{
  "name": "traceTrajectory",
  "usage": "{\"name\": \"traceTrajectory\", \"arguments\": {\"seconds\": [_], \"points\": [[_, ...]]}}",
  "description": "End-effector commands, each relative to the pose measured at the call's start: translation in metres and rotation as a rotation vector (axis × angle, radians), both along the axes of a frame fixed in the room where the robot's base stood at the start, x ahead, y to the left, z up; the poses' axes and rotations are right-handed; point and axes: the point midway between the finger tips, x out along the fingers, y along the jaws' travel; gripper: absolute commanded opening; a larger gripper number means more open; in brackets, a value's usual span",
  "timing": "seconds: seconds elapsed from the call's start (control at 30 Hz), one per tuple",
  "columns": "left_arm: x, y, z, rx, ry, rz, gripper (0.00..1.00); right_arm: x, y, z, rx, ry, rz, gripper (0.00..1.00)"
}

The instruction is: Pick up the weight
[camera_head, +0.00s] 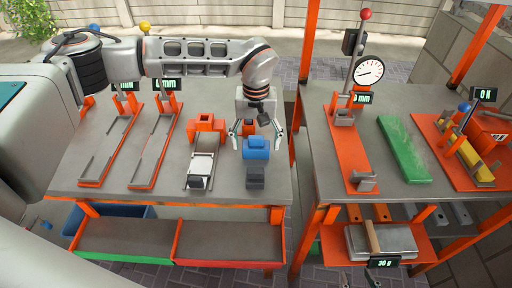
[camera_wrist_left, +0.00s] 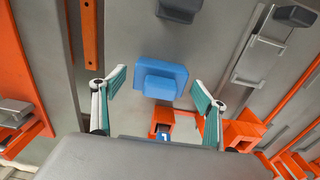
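A blue block with a raised knob, which looks like a weight (camera_head: 256,152), sits on the grey workbench near its right edge. A dark grey block (camera_head: 255,180), also weight-like, sits just in front of it. My left gripper (camera_head: 257,134) points down above the blue block, with its fingers spread to either side. In the left wrist view the blue block (camera_wrist_left: 160,82) lies between the open fingertips, and the dark block (camera_wrist_left: 180,8) is near the top edge. I cannot tell whether the fingers touch the blue block.
An orange fixture (camera_head: 207,126) and a metal clamp (camera_head: 200,168) stand left of the blue block. Two orange-edged channels (camera_head: 107,150) lie further left. A second bench to the right, across a gap, holds a dial gauge (camera_head: 369,71) and a green plank (camera_head: 403,148).

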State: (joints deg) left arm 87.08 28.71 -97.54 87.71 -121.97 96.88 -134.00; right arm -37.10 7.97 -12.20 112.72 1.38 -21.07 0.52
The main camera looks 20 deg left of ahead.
Motion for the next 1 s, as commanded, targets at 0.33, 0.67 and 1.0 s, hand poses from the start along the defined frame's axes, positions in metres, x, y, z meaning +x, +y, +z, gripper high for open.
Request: {"name": "traceTrajectory", "arguments": {"seconds": [0.33,0.67,1.0], "points": [[0.001,-0.001,0.003,-0.003,-0.004,0.000,0.00,-0.002,-0.001,-0.005,-0.002,0.009,0.000,0.40],[0.002,-0.001,0.013,-0.003,-0.005,0.000,0.00,-0.002,-0.001,-0.005,-0.002,0.009,0.000,0.40],[0.003,-0.001,0.078,-0.002,-0.010,0.000,0.00,-0.001,-0.001,-0.003,-0.001,0.004,0.000,0.40]]}}
